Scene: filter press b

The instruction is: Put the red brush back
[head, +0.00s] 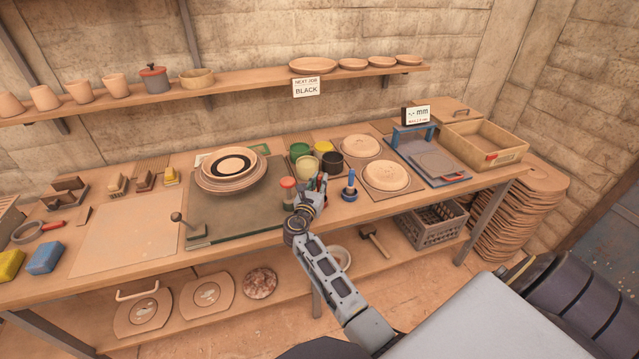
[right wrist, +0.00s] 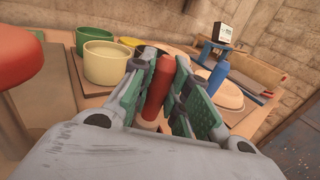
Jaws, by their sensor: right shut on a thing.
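The red brush (right wrist: 158,82) is between the green-padded fingers of my right gripper (right wrist: 160,90) in the right wrist view. Its red handle shows, with a paler part below; its lower end is hidden behind the gripper body. In the head view my right gripper (head: 316,186) is over the front edge of the bench, just in front of the cups, and mostly hides the brush. A blue brush (head: 349,186) stands upright right of the gripper and also shows in the right wrist view (right wrist: 217,76). My left gripper is not in view.
Green (head: 298,151), yellow (head: 323,147), cream (head: 307,166) and black (head: 332,161) cups stand behind the gripper. A red-topped item (head: 288,190) is close on its left. Round plates (head: 386,175) lie to the right. A dark green board (head: 240,221) bears stacked dishes to the left.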

